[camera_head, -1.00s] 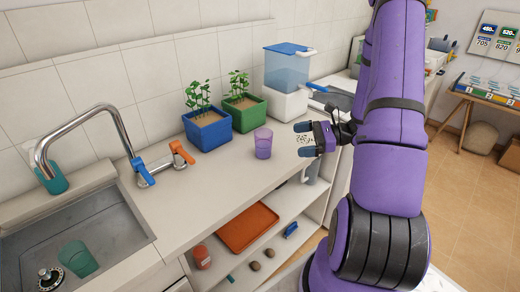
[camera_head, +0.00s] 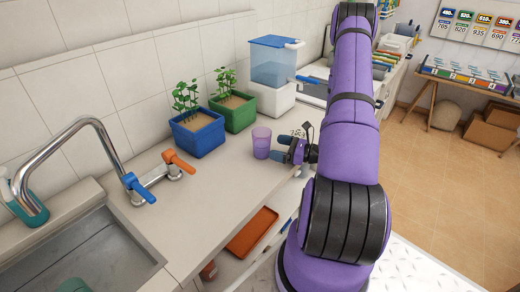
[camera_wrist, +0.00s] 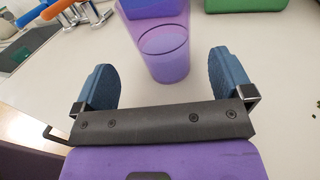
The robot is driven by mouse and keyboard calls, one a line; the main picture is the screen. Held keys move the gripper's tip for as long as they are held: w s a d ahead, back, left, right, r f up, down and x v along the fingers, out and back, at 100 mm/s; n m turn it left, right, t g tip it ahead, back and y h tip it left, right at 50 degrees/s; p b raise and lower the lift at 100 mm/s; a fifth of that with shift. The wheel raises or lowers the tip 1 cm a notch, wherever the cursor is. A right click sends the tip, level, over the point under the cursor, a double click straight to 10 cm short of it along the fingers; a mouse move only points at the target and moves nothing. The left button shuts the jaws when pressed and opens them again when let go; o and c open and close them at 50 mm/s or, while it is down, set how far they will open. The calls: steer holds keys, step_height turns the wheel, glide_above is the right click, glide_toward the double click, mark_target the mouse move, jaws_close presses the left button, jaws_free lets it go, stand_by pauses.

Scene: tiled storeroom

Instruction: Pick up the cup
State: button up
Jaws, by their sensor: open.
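A translucent purple cup (camera_head: 261,143) stands upright on the white counter, in front of the green and blue planters. A teal cup (camera_head: 73,286) is partly visible in the sink.
The blue planter (camera_head: 197,134) and green planter (camera_head: 235,113) stand behind the cup. A water dispenser (camera_head: 274,75) is farther back. The sink faucet (camera_head: 75,135) is at left. The counter (camera_head: 215,185) left of the cup is clear.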

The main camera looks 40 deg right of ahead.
mark_target(263, 144)
steer(key=shift+x, duration=3.2)
steer(key=shift+d+f, duration=0.1)
steer(key=shift+c, duration=0.5)
steer(key=c, duration=1)
